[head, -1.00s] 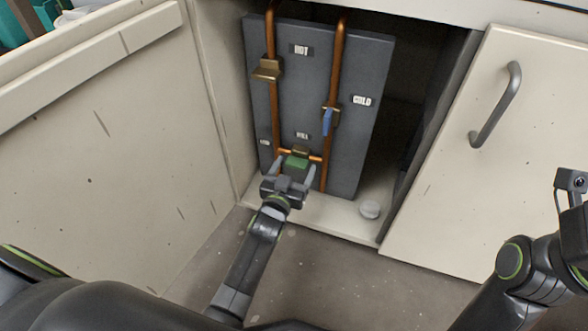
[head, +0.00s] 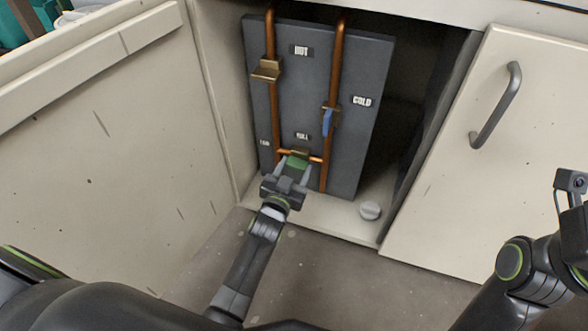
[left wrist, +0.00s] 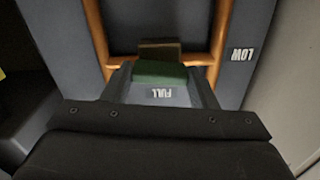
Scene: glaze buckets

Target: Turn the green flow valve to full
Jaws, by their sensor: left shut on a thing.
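The green valve handle (head: 297,161) sits on the brass valve body (head: 299,152) of the low crosspipe between two copper pipes. My left gripper (head: 293,169) reaches up from below and is shut on the handle, a finger on each side. In the left wrist view, the green handle (left wrist: 160,72) shows between the fingertips, between the brass body (left wrist: 160,48) and the upside-down FULL label (left wrist: 160,92). The LOW label (left wrist: 242,54) is off to the right there. In the head view, the FULL label (head: 302,136) is above the handle. My right gripper's fingers are out of frame.
A brass lever (head: 267,70) is on the HOT pipe and a blue handle (head: 327,122) on the COLD pipe, both above the green one. The cabinet door (head: 505,150) stands at right.

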